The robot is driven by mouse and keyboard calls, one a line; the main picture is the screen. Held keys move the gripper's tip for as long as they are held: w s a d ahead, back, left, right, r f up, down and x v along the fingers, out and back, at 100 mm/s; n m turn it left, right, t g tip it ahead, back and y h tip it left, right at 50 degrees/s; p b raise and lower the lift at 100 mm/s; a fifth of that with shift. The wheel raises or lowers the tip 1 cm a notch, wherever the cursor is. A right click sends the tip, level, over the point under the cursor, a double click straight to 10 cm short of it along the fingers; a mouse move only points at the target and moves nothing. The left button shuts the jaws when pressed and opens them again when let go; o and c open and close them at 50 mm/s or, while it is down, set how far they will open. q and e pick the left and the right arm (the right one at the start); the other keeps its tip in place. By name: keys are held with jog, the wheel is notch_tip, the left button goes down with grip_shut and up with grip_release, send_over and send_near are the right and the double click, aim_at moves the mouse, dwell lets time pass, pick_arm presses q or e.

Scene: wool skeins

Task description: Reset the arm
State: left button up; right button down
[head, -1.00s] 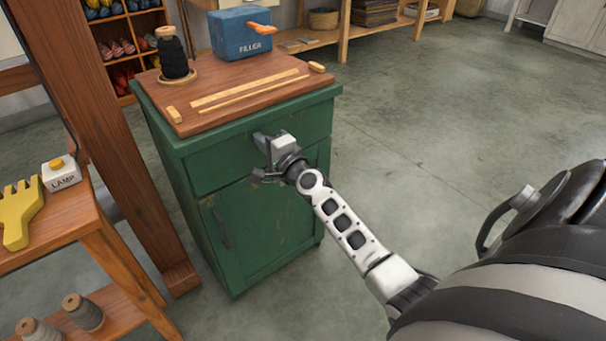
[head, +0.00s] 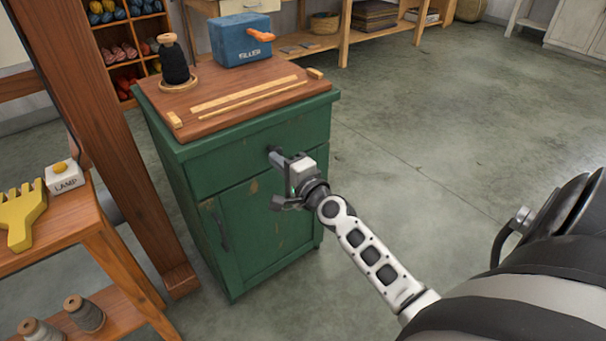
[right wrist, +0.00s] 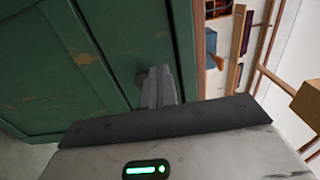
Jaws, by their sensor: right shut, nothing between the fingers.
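My right gripper (head: 274,156) is in front of the green cabinet (head: 263,221), near the drawer front, below the wooden top. Its fingers are shut with nothing between them. In the right wrist view the closed fingers (right wrist: 160,88) point at the green cabinet front (right wrist: 70,60); I cannot tell whether they touch it. My left gripper is not in view.
On the cabinet stand a dark yarn cone (head: 173,62) and a blue filler box (head: 240,40). At left a wooden stand holds a yellow comb-like tool (head: 20,214) and a lamp switch (head: 63,177). The floor (head: 440,110) to the right is clear.

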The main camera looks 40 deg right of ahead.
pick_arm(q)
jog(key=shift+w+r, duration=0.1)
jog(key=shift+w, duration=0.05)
pick_arm(e)
jog(key=s, duration=0.6)
jog(key=shift+s, duration=0.2)
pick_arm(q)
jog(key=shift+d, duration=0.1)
pick_arm(e)
jog(key=shift+a+r, duration=0.1)
